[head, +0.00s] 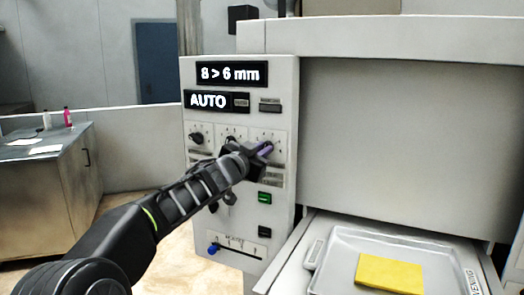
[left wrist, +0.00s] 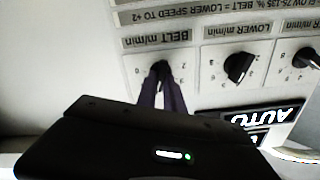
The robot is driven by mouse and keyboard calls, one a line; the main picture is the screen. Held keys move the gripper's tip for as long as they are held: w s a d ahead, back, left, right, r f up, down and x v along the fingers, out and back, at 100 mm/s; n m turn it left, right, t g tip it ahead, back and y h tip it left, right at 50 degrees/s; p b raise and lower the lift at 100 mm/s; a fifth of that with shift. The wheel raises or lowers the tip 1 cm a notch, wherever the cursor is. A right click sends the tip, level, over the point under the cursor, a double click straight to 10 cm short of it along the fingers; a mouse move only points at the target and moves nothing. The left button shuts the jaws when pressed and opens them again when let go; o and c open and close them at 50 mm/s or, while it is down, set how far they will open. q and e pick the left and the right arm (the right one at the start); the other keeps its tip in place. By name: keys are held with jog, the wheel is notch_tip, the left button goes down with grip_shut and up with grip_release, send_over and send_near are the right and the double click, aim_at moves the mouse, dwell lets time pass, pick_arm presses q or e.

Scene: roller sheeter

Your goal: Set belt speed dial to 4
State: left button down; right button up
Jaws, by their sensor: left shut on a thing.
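The belt speed dial (left wrist: 161,68) is a dark knob on a light panel, under the label BELT m/min (left wrist: 159,38), which appears upside down in the left wrist view. My left gripper (left wrist: 162,82) is shut on this dial, one finger at each side of it. In the head view the left gripper (head: 264,149) reaches the rightmost dial of the row and mostly covers it. The dial's pointer is too hidden to read its setting. My right gripper is not in view.
Two more black dials, the middle one (left wrist: 238,67) and another (head: 196,138), stand close beside. Displays read 8 > 6 mm (head: 231,73) and AUTO (head: 208,100). Below are a green button (head: 265,198) and a blue-knobbed slider (head: 213,249). A tray (head: 335,257) with a yellow slab (head: 389,273) is right.

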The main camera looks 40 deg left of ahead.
pick_arm(q)
jog(key=n+p, duration=0.1)
jog(key=p, duration=0.1)
jog(key=n+p, duration=0.4)
jog(key=shift+a+r, duration=0.1)
jog(key=shift+r, duration=0.15)
jog(key=shift+a+f+n+p, duration=0.1)
jog(key=shift+f+n+p, duration=0.15)
jog(key=shift+n+p, duration=1.15)
jog(key=c, duration=1.5)
grip_release()
jog(key=shift+o, duration=0.2)
jog(key=shift+s, duration=0.15)
